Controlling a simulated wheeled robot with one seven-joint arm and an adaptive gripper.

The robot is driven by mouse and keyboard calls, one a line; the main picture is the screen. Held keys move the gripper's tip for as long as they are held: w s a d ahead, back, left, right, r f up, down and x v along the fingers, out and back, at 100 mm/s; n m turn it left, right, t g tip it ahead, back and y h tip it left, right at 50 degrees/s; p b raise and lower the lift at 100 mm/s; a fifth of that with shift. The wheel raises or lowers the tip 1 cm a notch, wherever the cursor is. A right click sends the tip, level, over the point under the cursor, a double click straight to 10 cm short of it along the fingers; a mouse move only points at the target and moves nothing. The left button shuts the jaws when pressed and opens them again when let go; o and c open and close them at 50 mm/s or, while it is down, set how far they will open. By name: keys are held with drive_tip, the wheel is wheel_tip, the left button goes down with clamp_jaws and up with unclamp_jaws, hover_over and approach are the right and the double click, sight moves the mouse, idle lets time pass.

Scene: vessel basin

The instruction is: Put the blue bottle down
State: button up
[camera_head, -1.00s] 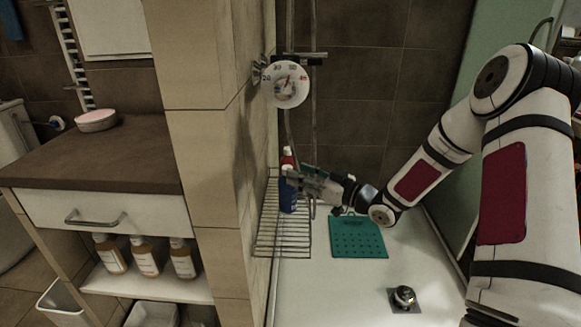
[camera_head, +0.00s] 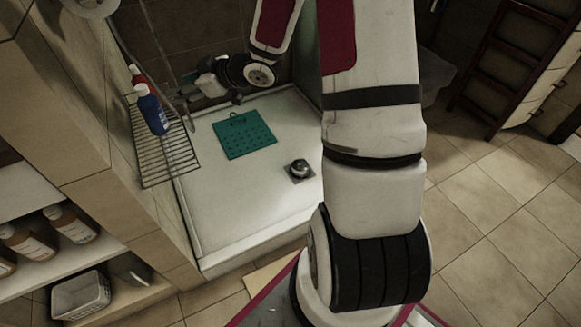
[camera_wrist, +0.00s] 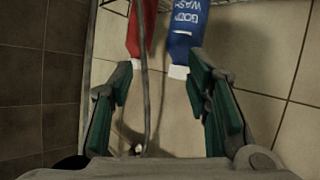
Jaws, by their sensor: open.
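The blue bottle (camera_head: 152,112) with a white cap stands on the wire rack at the left wall of the shower. In the wrist view the blue bottle (camera_wrist: 185,30) shows at the top, its white cap toward me and white lettering on its side. My gripper (camera_wrist: 165,85) is open, with its two green-padded fingers apart and nothing between them but the shower hose behind. The bottle is beyond the fingertips, apart from them. In the head view my gripper (camera_head: 192,90) is just right of the rack, partly hidden by its own wrist.
A red bottle (camera_head: 137,76) stands behind the blue one on the wire rack (camera_head: 160,160). A shower hose (camera_wrist: 148,80) hangs close to my fingers. A green mat (camera_head: 245,135) and a drain (camera_head: 299,169) are on the white shower tray (camera_head: 215,205), otherwise clear.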

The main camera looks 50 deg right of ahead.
drive_tip(key=s+d+r+m+g+h, duration=0.25)
drive_tip(key=s+r+h, duration=0.2)
drive_tip(key=s, duration=0.25)
drive_tip(key=s+d+r+m+g+h, duration=0.1)
drive_tip(key=s+r+m+g+h, duration=0.15)
drive_tip(key=s+r+h, duration=0.35)
drive_tip(key=s+a+g+y, duration=0.1)
drive_tip(key=s+a, duration=0.3)
drive_tip(key=s, duration=0.6)
drive_tip(key=s+a+r+m+g+y, duration=0.1)
drive_tip(key=s+a+g+y, duration=0.1)
drive_tip(key=s, duration=0.9)
drive_tip(key=s+a+m+g+y, duration=0.1)
drive_tip(key=s+a+g+y, duration=0.1)
drive_tip(key=s+a, duration=0.4)
drive_tip(key=s+g, duration=0.1)
drive_tip(key=s, duration=0.4)
drive_tip(key=shift+r+g, duration=0.3)
drive_tip(key=shift+r, duration=0.1)
drive_tip(key=shift+w, duration=0.1)
wheel_tip(320, 180, up, 28)
drive_tip(key=t+p, duration=0.3)
drive_tip(key=p, duration=2.3)
drive_tip(key=shift+d+t, duration=0.35)
drive_tip(key=shift+t, duration=0.05)
